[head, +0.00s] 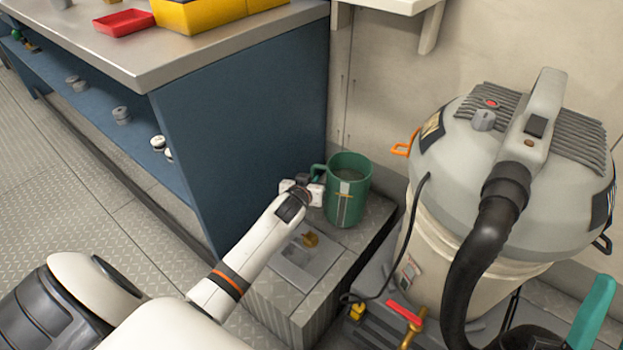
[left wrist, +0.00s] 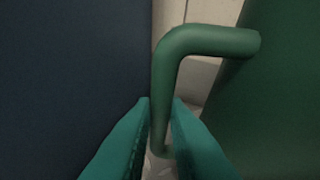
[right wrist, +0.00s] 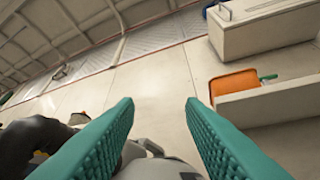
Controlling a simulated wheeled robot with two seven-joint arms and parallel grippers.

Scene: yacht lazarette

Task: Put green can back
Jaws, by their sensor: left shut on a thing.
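The green can (head: 348,190) is a green mug-shaped vessel with a side handle and a pale label stripe. In the head view it is upright at the top of a grey metal step box (head: 340,240), close to the blue cabinet. My left gripper (head: 306,190) is at its left side, on the handle. In the left wrist view the green fingers (left wrist: 160,125) are shut around the upright part of the handle (left wrist: 190,42), and the can's wall (left wrist: 275,100) fills the right. In the right wrist view my right gripper (right wrist: 160,115) is open and empty.
A large grey vacuum (head: 510,170) with a black hose stands right of the can. The blue cabinet (head: 250,130) rises close on the left, with a red tray (head: 123,22) and yellow bin (head: 205,14) on top. A red-handled valve (head: 405,313) is low in front. An orange item (right wrist: 235,83) lies on a ledge.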

